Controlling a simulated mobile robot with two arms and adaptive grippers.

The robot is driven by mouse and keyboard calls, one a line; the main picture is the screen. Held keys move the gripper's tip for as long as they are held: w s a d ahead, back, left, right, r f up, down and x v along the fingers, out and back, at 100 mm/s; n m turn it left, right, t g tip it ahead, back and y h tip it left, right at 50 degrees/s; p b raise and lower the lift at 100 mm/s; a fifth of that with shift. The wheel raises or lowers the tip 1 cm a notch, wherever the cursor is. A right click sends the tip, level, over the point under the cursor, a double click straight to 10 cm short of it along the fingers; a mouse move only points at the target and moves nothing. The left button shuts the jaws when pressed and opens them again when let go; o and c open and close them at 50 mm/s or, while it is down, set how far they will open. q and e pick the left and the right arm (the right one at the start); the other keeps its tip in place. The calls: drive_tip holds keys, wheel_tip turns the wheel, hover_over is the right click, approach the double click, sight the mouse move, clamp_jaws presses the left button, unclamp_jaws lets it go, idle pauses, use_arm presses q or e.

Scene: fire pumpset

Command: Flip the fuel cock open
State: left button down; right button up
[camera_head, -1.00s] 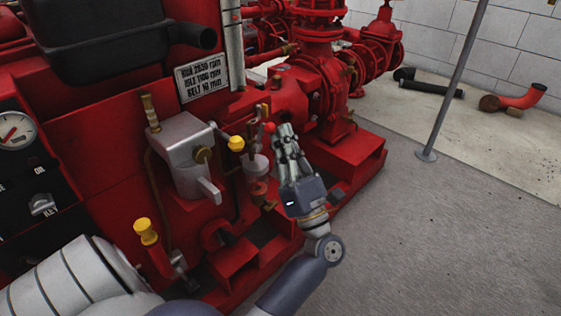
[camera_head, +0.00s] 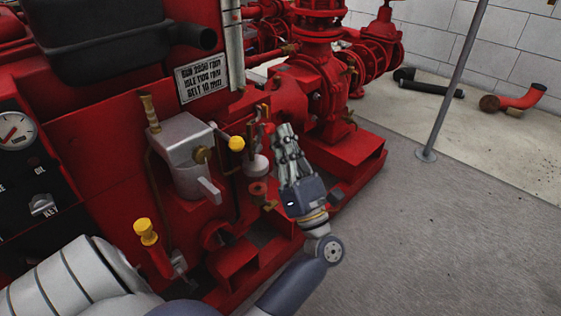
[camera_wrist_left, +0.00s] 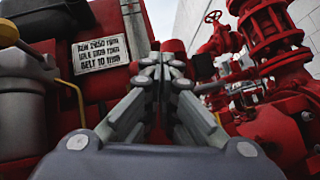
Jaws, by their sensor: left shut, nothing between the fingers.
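The small fuel fitting, which I take to be the fuel cock, stands on the red pumpset beside a silver housing. It has brass uprights (camera_head: 262,111), a red tip (camera_head: 268,128) and a pale cup (camera_head: 256,166) below. My left gripper (camera_head: 283,128) is shut and empty, its fingertips close to the right of the red tip. Whether they touch it I cannot tell. The fingers also show shut in the left wrist view (camera_wrist_left: 165,62), where the fuel cock is hidden. My right gripper is not in view.
A yellow-knobbed lever (camera_head: 236,143) sticks out from the silver housing (camera_head: 185,150) left of the fitting. A yellow-capped pipe (camera_head: 146,230) stands lower left. Red pump piping (camera_head: 318,60) rises behind my gripper.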

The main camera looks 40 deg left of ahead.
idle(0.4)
use_arm(q)
drive_tip(key=v, duration=1.2)
